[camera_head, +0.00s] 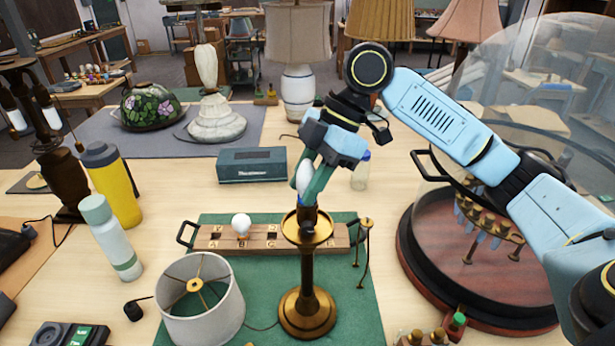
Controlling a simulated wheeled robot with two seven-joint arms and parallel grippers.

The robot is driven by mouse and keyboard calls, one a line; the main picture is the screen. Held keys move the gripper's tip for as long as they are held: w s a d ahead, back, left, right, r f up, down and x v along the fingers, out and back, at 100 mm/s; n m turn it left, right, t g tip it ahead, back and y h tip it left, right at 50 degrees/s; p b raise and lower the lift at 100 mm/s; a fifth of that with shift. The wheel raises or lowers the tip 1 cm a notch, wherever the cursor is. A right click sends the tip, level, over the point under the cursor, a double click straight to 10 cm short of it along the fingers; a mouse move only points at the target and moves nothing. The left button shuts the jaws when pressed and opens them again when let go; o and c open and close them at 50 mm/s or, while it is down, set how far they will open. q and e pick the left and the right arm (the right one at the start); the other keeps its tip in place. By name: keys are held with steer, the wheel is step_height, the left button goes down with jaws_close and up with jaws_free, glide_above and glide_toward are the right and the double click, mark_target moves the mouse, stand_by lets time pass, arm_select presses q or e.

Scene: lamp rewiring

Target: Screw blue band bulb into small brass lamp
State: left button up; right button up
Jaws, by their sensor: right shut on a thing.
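The small brass lamp (307,280) stands upright on a green mat in the middle of the table, without its shade. My right gripper (307,190) points down above the lamp's top and is shut on a white bulb with a blue band (305,182). The bulb's lower end is at the lamp's socket, within the brass cup; whether its threads are engaged cannot be told. The gripper fingers hide part of the bulb. My left gripper is not in view.
A wooden bulb rack (205,238) with another white bulb (241,223) lies behind the lamp. A grey lampshade (200,305) stands left of it. A glass-domed wooden base (480,270) is at right. Bottles (108,235) stand at left.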

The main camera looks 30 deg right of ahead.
stand_by(0.3)
steer(key=shift+o, duration=1.3)
steer(key=shift+c, duration=1.1)
steer(key=m+t+p, duration=0.1)
steer(key=m+p, duration=0.1)
steer(key=m, duration=0.1)
steer(key=m+t+h+p, duration=0.1)
steer(key=m+p, duration=0.1)
steer(key=m, duration=0.1)
steer(key=shift+r+t, duration=0.1)
steer(key=shift+t, duration=0.3)
steer(key=shift+m+t+h+p, duration=0.3)
steer(key=shift+m+t+p, duration=0.1)
steer(key=shift+m+p, duration=0.45)
steer(key=shift+m, duration=0.25)
